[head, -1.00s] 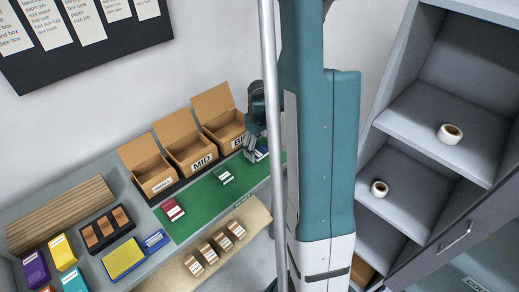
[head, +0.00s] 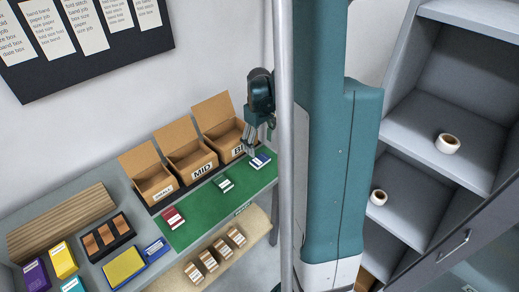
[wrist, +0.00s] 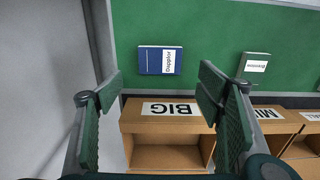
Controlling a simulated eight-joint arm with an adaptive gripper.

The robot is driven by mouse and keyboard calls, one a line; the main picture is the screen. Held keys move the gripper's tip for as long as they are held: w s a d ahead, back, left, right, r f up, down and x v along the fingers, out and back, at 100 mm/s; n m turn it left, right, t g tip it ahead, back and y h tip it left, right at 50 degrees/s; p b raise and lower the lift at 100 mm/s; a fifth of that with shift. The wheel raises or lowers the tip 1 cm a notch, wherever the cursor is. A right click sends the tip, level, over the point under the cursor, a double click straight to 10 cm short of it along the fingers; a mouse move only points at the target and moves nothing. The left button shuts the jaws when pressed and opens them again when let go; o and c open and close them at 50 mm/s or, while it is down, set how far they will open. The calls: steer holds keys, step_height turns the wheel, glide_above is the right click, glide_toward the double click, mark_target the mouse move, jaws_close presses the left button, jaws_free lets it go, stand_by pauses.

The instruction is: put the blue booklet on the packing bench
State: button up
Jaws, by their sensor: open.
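The blue booklet (wrist: 160,60), with a white label, lies flat on the green mat in front of the BIG box. In the head view it is the blue-and-white booklet (head: 260,162) at the mat's right end. My gripper (wrist: 162,88) is open and empty, and its fingers point toward the booklet without touching it. In the head view my gripper (head: 251,148) hangs just above and left of the booklet, beside the BIG box. The bench (head: 115,185) is grey and carries the green mat (head: 205,207). I cannot tell which surface is called the packing bench.
Open cardboard boxes stand along the back: BIG (head: 222,125), MID (head: 190,155) and a smaller one (head: 152,180). A green booklet (head: 223,184) and a red one (head: 173,218) lie on the mat. Shelves with tape rolls (head: 447,143) stand right.

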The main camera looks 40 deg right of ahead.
steer(key=shift+r, duration=1.9)
steer(key=s+a+r+t+h, duration=0.1)
steer(key=a+r+t, duration=0.1)
steer(key=a+r, duration=0.55)
steer(key=s+a+r+t, duration=0.15)
steer(key=a+r, duration=0.35)
steer(key=a, duration=0.6)
steer(key=s+a+r+t, duration=0.2)
steer(key=s+a, duration=0.3)
steer(key=a, duration=0.3)
steer(key=s+a+r+t+y, duration=0.1)
steer(key=s+a+r, duration=0.1)
steer(key=s+a, duration=0.4)
steer(key=a, duration=0.3)
steer(key=shift+a+r+t, duration=0.25)
steer(key=shift+r+t, duration=0.1)
steer(key=shift+r, duration=0.05)
steer(key=shift+f+b, duration=0.8)
steer(key=shift+f, duration=0.15)
